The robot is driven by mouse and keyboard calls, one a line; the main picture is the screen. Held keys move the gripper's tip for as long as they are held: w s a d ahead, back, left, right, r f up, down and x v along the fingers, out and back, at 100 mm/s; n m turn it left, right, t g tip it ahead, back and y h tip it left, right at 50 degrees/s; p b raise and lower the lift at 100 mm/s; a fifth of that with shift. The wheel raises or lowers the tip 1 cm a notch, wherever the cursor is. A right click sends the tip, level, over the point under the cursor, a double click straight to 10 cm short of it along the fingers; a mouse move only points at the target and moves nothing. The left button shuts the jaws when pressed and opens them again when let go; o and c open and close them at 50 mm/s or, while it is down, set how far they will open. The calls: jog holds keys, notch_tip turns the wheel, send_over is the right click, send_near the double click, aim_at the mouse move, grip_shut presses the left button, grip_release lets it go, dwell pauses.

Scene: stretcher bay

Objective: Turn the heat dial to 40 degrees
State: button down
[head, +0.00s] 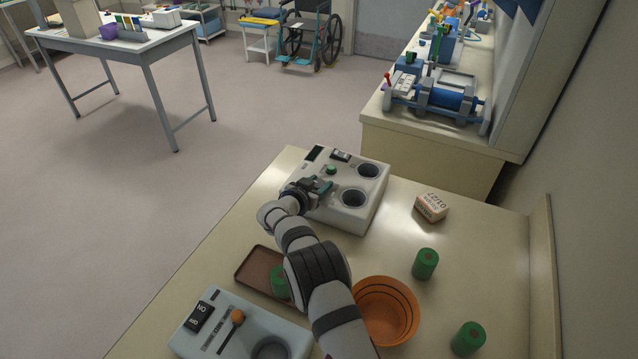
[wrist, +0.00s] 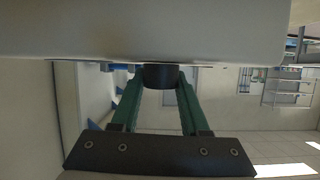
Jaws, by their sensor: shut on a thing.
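The white warmer box (head: 345,225) with two dark round wells stands at the far left of the bench. My gripper (head: 322,186) reaches over its left side, at the top panel. In the wrist view my gripper (wrist: 162,85) has its two green fingers on either side of a dark round dial (wrist: 162,76), which sits on the pale panel (wrist: 200,30). The fingers are shut on this dial. In the head view the gripper hides the dial. No degree marks or pointer can be read in either view.
A carton (head: 431,206), green cylinders (head: 425,264), an orange bowl (head: 387,312), a brown tray (head: 257,270) and a grey switch box (head: 185,345) share the bench. My arm crosses between tray and bowl.

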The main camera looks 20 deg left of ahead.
jog(key=shift+n+g+y, duration=0.4)
jog(key=shift+n+y, duration=1.6)
jog(key=shift+y, duration=0.2)
jog(key=shift+c, duration=2)
grip_release()
jog(key=v, duration=1.5)
jog(key=shift+s+d, duration=0.25)
jog(key=shift+s, duration=0.1)
jog(key=shift+r, duration=0.15)
